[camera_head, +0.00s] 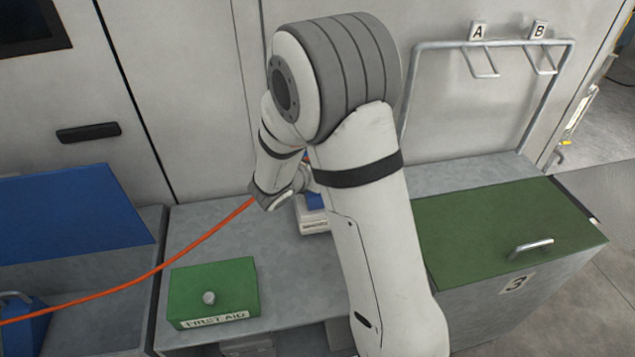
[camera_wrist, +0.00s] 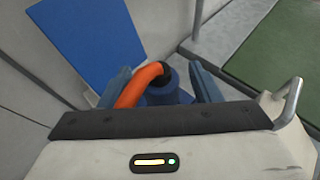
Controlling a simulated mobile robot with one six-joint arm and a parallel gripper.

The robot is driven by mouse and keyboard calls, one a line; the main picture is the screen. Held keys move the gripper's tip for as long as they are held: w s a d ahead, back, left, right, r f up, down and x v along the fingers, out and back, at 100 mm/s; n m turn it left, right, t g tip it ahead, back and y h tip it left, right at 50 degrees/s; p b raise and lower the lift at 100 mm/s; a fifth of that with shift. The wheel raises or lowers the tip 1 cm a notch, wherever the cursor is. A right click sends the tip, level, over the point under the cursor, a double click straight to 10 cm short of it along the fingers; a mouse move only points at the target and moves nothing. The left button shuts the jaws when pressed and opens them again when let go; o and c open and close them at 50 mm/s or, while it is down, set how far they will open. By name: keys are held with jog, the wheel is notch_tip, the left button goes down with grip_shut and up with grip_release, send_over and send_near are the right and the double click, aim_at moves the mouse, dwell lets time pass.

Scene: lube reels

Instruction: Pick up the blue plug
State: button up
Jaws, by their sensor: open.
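The blue plug (camera_wrist: 178,95) shows in the wrist view, with a black collar and a thick orange cable (camera_wrist: 138,88) bending out of it to the left. My gripper (camera_wrist: 162,86) is open, with one blue-grey finger on each side of the plug. I cannot tell whether either finger touches it. The plug's lower part is hidden behind my gripper's housing. In the head view my wrist covers the fingertips and the plug. A small blue and white piece (camera_head: 313,222) shows beside my arm on the grey bench; whether its blue part is the plug, I cannot tell.
The orange cable (camera_head: 150,272) runs left across the head view. A green first aid box (camera_head: 213,290) sits on the bench. A green lid (camera_head: 500,228) with a metal handle is at right, below a metal rack (camera_head: 490,43) marked A and B. A blue panel (camera_head: 75,212) is at left.

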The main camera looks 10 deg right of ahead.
jog(key=shift+c, duration=0.3)
grip_shut()
dwell(0.3)
